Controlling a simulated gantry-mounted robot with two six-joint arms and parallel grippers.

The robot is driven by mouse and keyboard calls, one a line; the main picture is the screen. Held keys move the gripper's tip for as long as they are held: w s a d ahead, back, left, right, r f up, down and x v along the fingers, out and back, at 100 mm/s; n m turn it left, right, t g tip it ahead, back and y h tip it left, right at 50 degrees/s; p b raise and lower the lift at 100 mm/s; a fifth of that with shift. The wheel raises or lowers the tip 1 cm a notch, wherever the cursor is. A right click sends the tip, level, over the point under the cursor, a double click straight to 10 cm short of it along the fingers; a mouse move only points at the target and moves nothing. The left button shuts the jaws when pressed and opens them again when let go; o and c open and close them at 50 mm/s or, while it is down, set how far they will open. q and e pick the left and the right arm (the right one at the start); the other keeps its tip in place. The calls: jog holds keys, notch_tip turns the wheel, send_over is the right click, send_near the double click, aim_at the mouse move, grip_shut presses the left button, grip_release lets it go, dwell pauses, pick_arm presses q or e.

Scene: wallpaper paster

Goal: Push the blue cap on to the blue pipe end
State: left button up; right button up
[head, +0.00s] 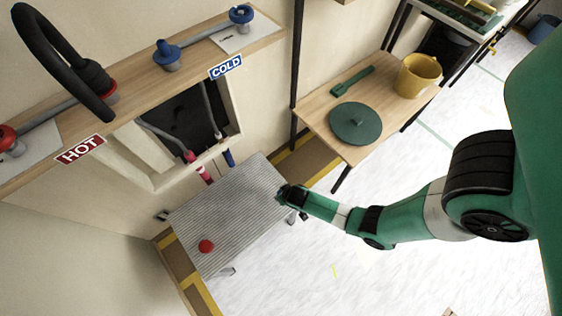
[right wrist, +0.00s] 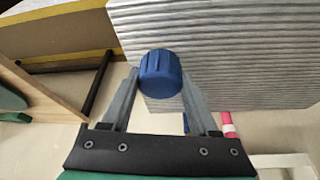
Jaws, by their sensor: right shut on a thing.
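My right gripper (head: 284,194) is over the right edge of the ribbed grey table. In the right wrist view it is shut on the blue cap (right wrist: 160,74), with one finger on each side. The cap is hard to make out in the head view. The blue pipe end (head: 229,158) sticks out below the wall opening, beside the red pipe end (head: 204,175). A sliver of the blue pipe (right wrist: 186,123) shows beside the finger in the right wrist view, near the red pipe (right wrist: 228,124). My left gripper is not in view.
A red cap (head: 206,246) lies on the ribbed table (head: 235,215). A wooden shelf (head: 190,65) with taps runs above the opening. A wooden table (head: 318,119) at the right holds a green disc (head: 354,123) and a yellow bucket (head: 419,76).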

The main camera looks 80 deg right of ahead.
jog(key=s+a+r+p, duration=0.3)
jog(key=s+r+p, duration=0.2)
jog(key=s+r, duration=0.6)
pick_arm(q)
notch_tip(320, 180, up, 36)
jog(key=p, duration=2.8)
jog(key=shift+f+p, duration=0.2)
jog(key=shift+p, duration=0.2)
pick_arm(e)
notch_tip(320, 180, up, 26)
jog(key=s, duration=0.1)
jog(key=shift+s+a, duration=0.15)
jog(key=shift+s, duration=0.15)
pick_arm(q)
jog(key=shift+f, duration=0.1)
